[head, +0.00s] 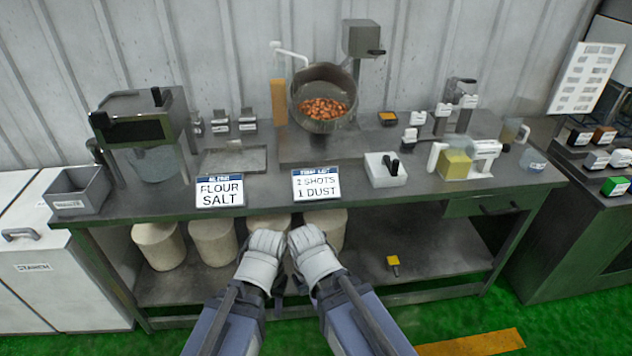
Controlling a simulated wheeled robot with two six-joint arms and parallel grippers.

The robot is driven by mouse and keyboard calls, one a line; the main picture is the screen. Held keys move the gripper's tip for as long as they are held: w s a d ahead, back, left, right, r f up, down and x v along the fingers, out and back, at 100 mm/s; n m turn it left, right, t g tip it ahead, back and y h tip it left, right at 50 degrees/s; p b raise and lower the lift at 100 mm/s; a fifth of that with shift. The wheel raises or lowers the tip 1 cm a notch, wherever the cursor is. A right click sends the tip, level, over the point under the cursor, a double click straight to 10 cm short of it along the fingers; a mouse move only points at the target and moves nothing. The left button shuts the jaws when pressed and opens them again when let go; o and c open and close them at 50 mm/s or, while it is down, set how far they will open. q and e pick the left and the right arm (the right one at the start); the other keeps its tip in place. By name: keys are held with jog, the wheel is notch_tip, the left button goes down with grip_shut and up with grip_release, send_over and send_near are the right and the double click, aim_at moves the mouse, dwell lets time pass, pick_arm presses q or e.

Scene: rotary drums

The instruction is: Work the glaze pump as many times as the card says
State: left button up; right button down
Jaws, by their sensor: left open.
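A card (317,186) stands at the table's front edge. Its lower line reads "1 DUST"; the line above ends in "SHOTS", with a number too blurred to read surely. An amber container (278,103) with a white bent spout (290,52) stands left of the drum and looks like the glaze pump. The tilted round drum (324,98) holds brown-orange pieces (323,109). My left gripper (266,243) is open and empty, low in front of the table. My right gripper (307,240) is close beside it, also away from the pump; its jaws are unclear.
A second card (220,190) reads "FLOUR SALT". A grey machine (140,130) stands at left. Pale tubs (158,245) sit on the lower shelf.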

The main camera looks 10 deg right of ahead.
pick_arm(q)
jog(key=shift+c, duration=0.3)
grip_shut()
dwell(0.5)
dwell(1.3)
